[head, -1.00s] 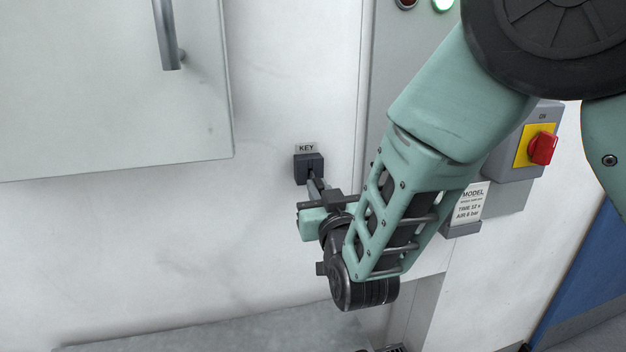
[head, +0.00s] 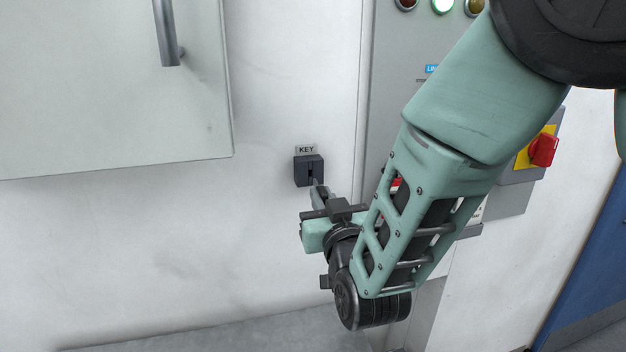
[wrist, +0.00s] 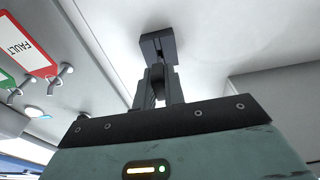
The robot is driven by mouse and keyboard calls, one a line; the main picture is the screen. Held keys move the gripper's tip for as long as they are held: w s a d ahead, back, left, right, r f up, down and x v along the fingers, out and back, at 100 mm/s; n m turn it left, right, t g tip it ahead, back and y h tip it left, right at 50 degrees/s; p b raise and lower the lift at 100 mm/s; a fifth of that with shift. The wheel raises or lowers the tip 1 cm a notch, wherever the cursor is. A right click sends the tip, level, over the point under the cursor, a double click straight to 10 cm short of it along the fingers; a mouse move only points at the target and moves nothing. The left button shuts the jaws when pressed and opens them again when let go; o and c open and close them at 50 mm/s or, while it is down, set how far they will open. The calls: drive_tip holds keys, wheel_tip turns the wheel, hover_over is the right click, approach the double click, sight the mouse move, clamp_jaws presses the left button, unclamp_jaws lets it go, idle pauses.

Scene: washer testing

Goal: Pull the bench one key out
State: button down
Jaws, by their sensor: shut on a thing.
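The dark key block (head: 309,170) is on the white wall panel under a "KEY" label (head: 306,149). My gripper (head: 318,188) is just in front of and below it, fingers pointing at its slot. In the wrist view, my gripper (wrist: 157,72) is shut on the key, a small dark piece (wrist: 158,88) between the fingers. The block (wrist: 158,46) shows just beyond the fingertips. The fingers hide most of the key, and I cannot tell whether its tip is still in the slot.
A cabinet door with a bar handle (head: 167,35) is at upper left. A red rotary switch (head: 543,150) on a yellow plate is at right, behind my arm. Red and green tags (wrist: 30,45) hang on hooks in the wrist view. A grey ledge (head: 220,335) is below.

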drive_tip(key=b+v, duration=0.3)
drive_tip(key=v, duration=0.3)
drive_tip(key=shift+s, duration=0.45)
drive_tip(key=shift+d+f, duration=0.1)
